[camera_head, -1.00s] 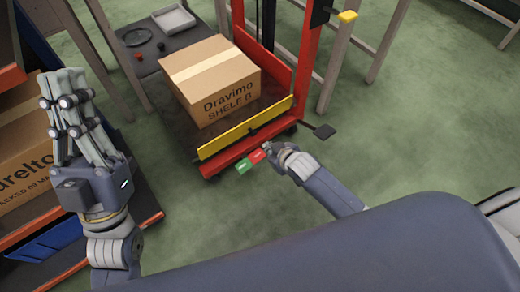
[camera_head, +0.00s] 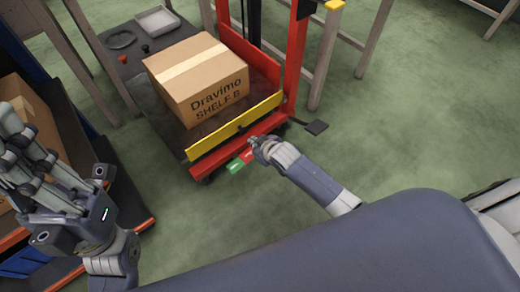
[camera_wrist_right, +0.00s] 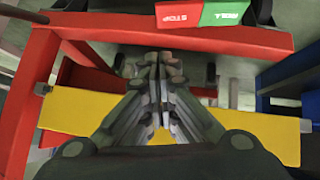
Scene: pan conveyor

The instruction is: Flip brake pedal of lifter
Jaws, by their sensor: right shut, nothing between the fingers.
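The lifter (camera_head: 188,170) stands on the green floor with its red frame and yellow crossbar (camera_head: 236,127). Its brake pedal has a green part (camera_head: 235,167) and a red part (camera_head: 248,156) low at the near edge. In the right wrist view the red part reads STOP (camera_wrist_right: 180,15), with the green part (camera_wrist_right: 236,12) beside it. My right gripper (camera_head: 254,143) is shut and empty, close to the red part; whether it touches is unclear. It also shows in the right wrist view (camera_wrist_right: 162,62). My left gripper (camera_head: 12,125) is at the left edge, away from the pedal; its jaw state is unclear.
A carton (camera_head: 198,80) marked Dravimo rides on the lifter. A small black plate (camera_head: 316,127) sticks out at its right side. Shelving with a red-orange edge (camera_head: 142,226) stands at the left. The floor (camera_head: 410,130) to the right is clear.

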